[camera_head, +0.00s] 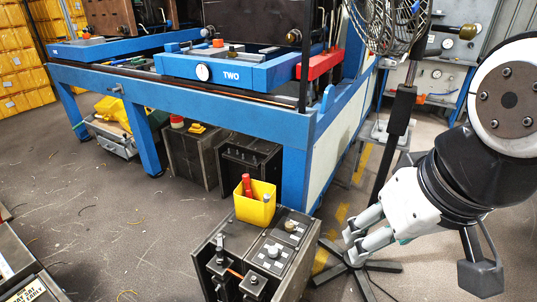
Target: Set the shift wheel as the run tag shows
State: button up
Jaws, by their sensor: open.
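My gripper (352,246) is at the right, open and empty, its two light-grey fingers pointing down-left beside a dark cabinet. I cannot tell for sure which part is the shift wheel or the run tag. A round knob (291,226) and a second one (272,252) stand on checkered plates on the cabinet top, left of my gripper and apart from it. A white dial (203,72) sits on the blue front bar marked "TWO". A pale label (32,292) with dark print, partly cut off, lies at the bottom left; its last line seems to read "EARLY".
The dark cabinet (225,248) carries a yellow bin (254,204) with a red tool. A blue workbench (190,112) fills the back, with dark boxes (248,165) below. A fan (385,22) on a black stand is near my arm. Open floor (110,225) lies left.

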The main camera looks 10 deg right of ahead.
aim_at(290, 226)
jog(key=j+z, duration=0.25)
jog(key=j, duration=0.15)
jog(key=i+l+u, duration=0.1)
jog(key=i, duration=0.8)
